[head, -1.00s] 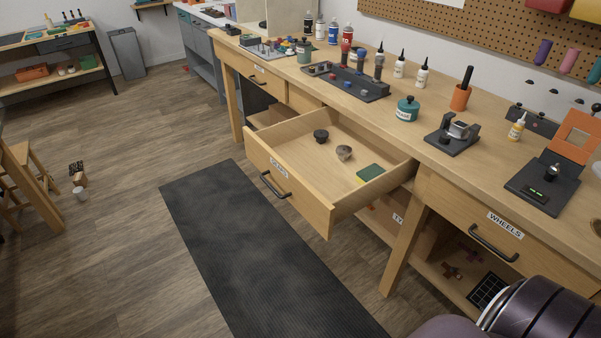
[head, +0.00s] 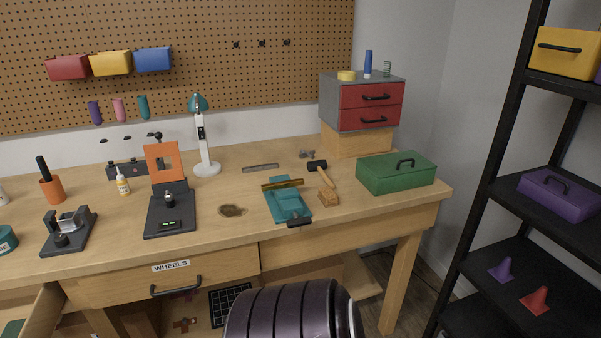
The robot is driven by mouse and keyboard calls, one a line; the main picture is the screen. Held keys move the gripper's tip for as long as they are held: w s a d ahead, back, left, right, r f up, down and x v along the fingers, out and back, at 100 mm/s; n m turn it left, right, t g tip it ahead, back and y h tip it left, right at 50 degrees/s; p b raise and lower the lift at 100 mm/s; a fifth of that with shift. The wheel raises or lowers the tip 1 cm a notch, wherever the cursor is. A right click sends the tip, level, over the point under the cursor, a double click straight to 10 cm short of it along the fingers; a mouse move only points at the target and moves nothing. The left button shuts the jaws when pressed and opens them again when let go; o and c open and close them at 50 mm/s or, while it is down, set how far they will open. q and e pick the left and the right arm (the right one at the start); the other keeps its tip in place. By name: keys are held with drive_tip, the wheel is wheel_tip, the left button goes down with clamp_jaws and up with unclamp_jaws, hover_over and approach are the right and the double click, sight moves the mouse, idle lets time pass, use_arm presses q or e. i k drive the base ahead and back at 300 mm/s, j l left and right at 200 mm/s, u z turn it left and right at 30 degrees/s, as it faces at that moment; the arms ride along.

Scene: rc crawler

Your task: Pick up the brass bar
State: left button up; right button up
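The brass bar (head: 283,184) is a thin gold-coloured bar lying across the far end of a teal vise (head: 290,206) on the workbench (head: 235,182). I cannot tell whether the vise jaws clamp it. A dark purple rounded link of my own arm shows at the bottom centre, below the bench front. Neither of my grippers is in view.
A hammer (head: 321,174), a wooden block (head: 328,198) and a green toolbox (head: 396,174) stand right of the vise.

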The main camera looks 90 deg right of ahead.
sight(300, 182)
drive_tip(key=z, duration=0.45)
drive_tip(key=i+l+z, duration=0.1)
drive_tip(key=z, duration=0.8)
drive_tip(key=i+z, duration=0.1)
drive_tip(key=z, duration=0.85)
drive_tip(key=i+z, duration=0.1)
drive_tip(key=z, duration=0.35)
